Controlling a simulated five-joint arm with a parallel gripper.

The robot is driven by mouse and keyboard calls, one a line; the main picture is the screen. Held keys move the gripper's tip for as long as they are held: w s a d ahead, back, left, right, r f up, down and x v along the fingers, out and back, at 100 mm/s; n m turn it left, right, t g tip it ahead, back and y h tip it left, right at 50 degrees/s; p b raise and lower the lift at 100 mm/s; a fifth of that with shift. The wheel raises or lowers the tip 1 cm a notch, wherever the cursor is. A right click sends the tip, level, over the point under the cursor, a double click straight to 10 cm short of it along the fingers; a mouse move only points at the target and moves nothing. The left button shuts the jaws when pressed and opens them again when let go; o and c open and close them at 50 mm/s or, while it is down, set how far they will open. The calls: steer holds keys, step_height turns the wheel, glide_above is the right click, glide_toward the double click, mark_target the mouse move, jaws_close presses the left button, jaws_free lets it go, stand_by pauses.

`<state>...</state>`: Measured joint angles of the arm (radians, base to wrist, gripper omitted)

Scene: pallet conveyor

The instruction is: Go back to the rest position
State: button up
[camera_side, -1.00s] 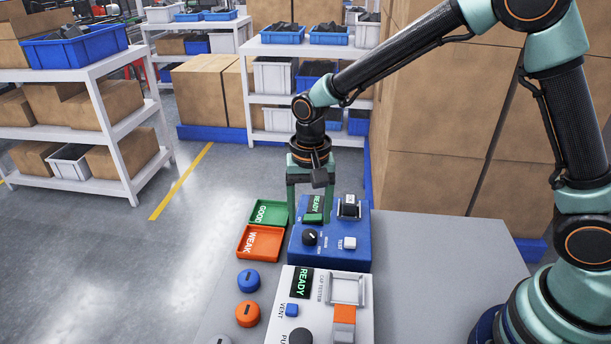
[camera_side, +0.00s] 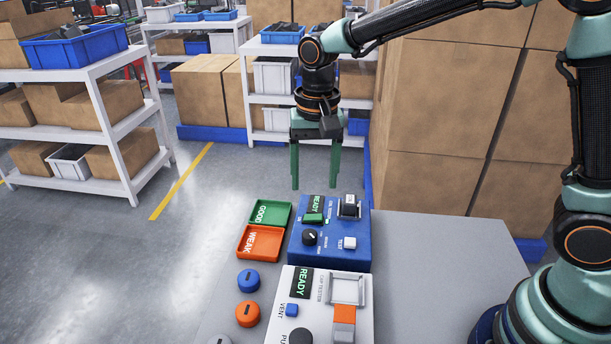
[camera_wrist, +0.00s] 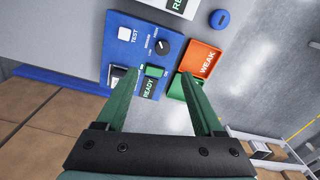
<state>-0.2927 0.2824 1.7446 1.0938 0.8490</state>
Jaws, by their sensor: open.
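My gripper (camera_side: 315,182) is open and empty, raised above the far end of the blue tester box (camera_side: 347,250) in the side view. Its two green fingers point down, well apart. In the wrist view my gripper (camera_wrist: 165,88) also shows spread fingers, with the blue tester box (camera_wrist: 122,55) beyond them. The blue box has a READY display, a black knob (camera_side: 310,237), a white TEST button (camera_side: 349,243), a green switch (camera_side: 313,218) and a black holder with a light piece (camera_side: 349,207).
A green GOOD tray (camera_side: 285,217) and an orange WEAK tray (camera_side: 278,244) lie left of the blue box. A white cap tester (camera_side: 318,327), a blue cap (camera_side: 248,280) and an orange cap (camera_side: 248,313) are nearer. Stacked cartons (camera_side: 440,130) stand behind the table. The table's right side is clear.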

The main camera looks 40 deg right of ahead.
steer(key=s+d+r+n+t, duration=0.5)
steer(key=s+d+r+n, duration=0.1)
steer(key=s+d, duration=0.5)
steer(key=shift+s+d+r, duration=0.4)
steer(key=shift+d+r, duration=0.1)
steer(key=shift+d, duration=0.1)
